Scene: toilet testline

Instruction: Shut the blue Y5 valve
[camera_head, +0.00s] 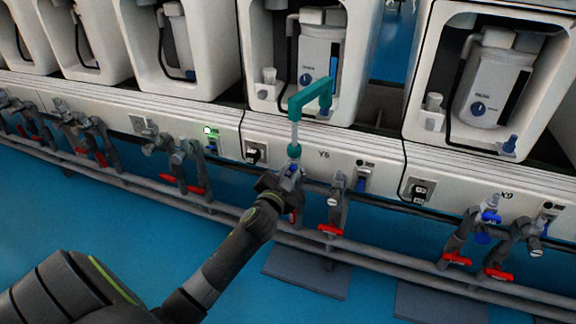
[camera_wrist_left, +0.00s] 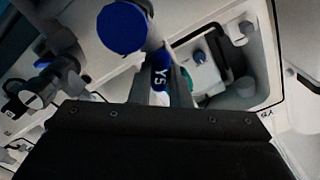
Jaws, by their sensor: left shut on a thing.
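The blue Y5 valve (camera_wrist_left: 121,27) shows large in the left wrist view, with a round blue cap and a blue band lettered Y5. In the head view a little of its blue and grey body (camera_head: 291,170) shows below the panel marked Y5. My left gripper (camera_head: 283,183) is shut on the valve, and its fingers and wrist hide most of it. The valve's exact handle angle cannot be told. A teal angled pipe (camera_head: 311,96) with a grey stem stands right above the valve. My right gripper is not in view.
A grey valve with a red handle (camera_head: 331,228) hangs just right of my left gripper. More such valves line the rail (camera_head: 400,257). White toilet-test bays (camera_head: 258,60) stand behind.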

